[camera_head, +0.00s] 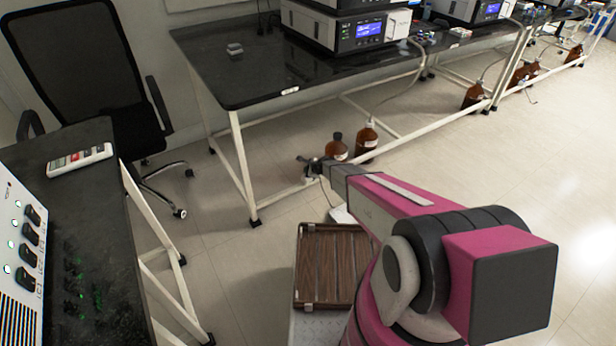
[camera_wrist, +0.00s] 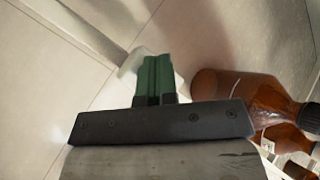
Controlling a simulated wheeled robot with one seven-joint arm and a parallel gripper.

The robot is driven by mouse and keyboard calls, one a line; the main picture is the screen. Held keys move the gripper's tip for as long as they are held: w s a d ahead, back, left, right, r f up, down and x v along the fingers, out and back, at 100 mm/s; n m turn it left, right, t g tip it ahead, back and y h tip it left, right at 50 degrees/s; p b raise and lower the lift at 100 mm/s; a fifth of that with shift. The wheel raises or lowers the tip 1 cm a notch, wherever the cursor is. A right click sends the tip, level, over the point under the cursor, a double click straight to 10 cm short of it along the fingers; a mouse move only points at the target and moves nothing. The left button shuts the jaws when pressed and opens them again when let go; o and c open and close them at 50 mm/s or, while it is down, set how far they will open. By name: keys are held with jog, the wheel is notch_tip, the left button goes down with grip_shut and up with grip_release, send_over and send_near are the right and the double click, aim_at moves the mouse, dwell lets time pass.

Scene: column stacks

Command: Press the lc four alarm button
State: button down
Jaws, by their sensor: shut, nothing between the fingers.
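A white panel (camera_head: 14,285) stands on the dark bench at the left edge of the head view. It carries a column of several black buttons or switches (camera_head: 29,237) with green lights beside them. Their labels are too small to read, so I cannot tell which one is LC four, and the panel is cut off by the frame edge. My gripper (camera_head: 308,166) is far to the right of the panel, out over the floor by the other bench. In the wrist view its green fingers (camera_wrist: 156,76) are together and empty.
The dark left bench (camera_head: 110,225) holds a white and red handheld device (camera_head: 79,159). A black chair (camera_head: 85,75) stands behind it. A black-topped bench (camera_head: 230,80) with instruments (camera_head: 345,32) runs across the back. Brown bottles (camera_head: 366,140) stand on the floor near my gripper.

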jog(key=shift+f, duration=0.15)
jog(key=shift+f, duration=0.2)
jog(key=shift+f, duration=0.4)
dwell(0.7)
jog(key=shift+r, duration=0.8)
jog(key=shift+r, duration=0.15)
jog(key=shift+r, duration=2.4)
